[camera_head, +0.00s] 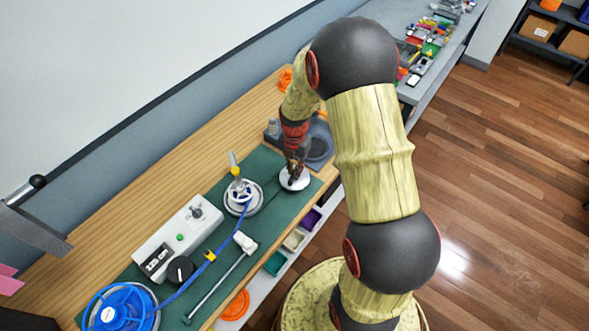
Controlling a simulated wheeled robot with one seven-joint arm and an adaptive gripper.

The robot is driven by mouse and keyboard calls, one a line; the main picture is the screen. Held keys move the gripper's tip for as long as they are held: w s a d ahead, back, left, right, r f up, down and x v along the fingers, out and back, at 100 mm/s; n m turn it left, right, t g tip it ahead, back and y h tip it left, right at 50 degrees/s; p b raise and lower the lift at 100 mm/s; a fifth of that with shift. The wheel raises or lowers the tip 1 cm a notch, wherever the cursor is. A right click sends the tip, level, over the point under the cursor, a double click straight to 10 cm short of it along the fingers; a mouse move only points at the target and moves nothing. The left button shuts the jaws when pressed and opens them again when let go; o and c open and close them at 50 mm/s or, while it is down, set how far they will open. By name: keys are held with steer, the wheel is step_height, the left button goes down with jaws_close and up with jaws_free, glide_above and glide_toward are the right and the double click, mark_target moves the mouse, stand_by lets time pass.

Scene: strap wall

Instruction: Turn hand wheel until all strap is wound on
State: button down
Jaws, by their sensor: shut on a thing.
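My gripper (294,174) points down at a round white disc, which looks like the hand wheel (301,184), on the right end of the green mat. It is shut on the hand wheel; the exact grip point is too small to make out. A blue strap (187,285) runs from a large blue reel (101,314) at lower left, past a yellow clip (210,256), up to a white and grey spool (255,206) with an upright yellow-tipped post. Strap still spans the gap between reel and spool. How much is wound on the spool is unclear.
A white control box (174,238) with a display and black knob stands behind the strap. A white-headed metal bar (222,284) lies in front of it. A grey round tray (320,145) is behind my gripper. The wall is close along the bench's back.

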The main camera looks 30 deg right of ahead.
steer(key=shift+m, duration=0.3)
